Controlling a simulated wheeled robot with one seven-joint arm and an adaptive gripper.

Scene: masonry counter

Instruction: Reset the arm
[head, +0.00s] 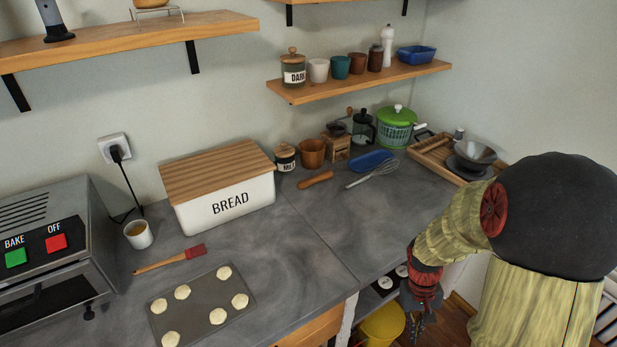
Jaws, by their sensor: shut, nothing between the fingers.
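My arm comes in from the right edge of the head view, with its dark rounded joint and yellowish links in front of the counter's right part. My gripper (418,325) hangs low at the end of the arm, beyond the counter's front edge, pointing down. It is shut and holds nothing. It is small and dark in this view, over the floor near a yellow bin (381,326).
The grey counter (300,255) carries a bread box (228,203), a tray of dough rounds (205,302), a red brush (170,258), a cup (138,235), an oven (50,255), a whisk (372,173) and a wooden tray (435,153). Shelves (360,82) hang above. The counter's middle is clear.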

